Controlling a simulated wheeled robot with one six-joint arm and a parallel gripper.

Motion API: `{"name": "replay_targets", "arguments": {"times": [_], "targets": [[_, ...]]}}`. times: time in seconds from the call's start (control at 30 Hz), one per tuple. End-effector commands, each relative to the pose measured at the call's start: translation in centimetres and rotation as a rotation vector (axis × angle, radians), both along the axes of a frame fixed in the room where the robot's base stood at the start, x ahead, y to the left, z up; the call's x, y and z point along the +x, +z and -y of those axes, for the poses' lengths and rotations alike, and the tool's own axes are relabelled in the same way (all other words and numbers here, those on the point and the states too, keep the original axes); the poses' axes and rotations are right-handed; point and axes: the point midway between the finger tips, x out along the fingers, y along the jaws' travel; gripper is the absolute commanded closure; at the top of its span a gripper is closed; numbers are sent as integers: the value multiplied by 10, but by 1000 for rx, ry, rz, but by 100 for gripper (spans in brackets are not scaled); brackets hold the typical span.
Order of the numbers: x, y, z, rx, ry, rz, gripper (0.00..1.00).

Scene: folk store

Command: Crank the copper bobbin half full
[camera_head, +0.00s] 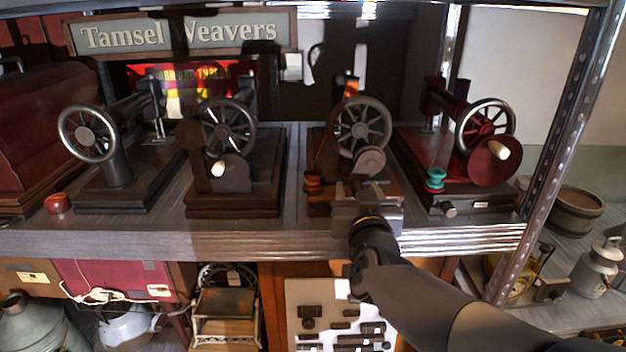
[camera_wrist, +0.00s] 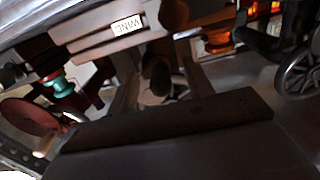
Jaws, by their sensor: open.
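The third sewing machine from the left has a spoked wheel (camera_head: 362,128) and a smaller disc (camera_head: 370,162) below it. A copper-brown bobbin (camera_head: 313,181) sits at the left front of its base. What looks like the same bobbin, orange-brown, shows in the wrist view (camera_wrist: 217,40). How much is wound on it is too small to tell. My gripper (camera_head: 368,186) is open in front of this machine's base, below the disc and right of the bobbin. It hides part of the base. Whether it touches the machine, I cannot tell.
A red machine (camera_head: 485,122) with a green bobbin (camera_head: 435,179) stands close on the right. A dark machine with a pale crank knob (camera_head: 217,168) stands on the left. A red bobbin (camera_head: 57,203) lies at far left. A metal post (camera_head: 560,115) rises at right.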

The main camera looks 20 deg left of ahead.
Motion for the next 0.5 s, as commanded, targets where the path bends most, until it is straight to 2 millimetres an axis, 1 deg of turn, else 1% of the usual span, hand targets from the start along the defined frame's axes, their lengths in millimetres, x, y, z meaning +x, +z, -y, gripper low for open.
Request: {"name": "replay_targets", "arguments": {"times": [0.17, 0.5], "targets": [[-3, 1, 1, 0, 0, 1, 51], [-30, 2, 8, 0, 2, 1, 51]]}}
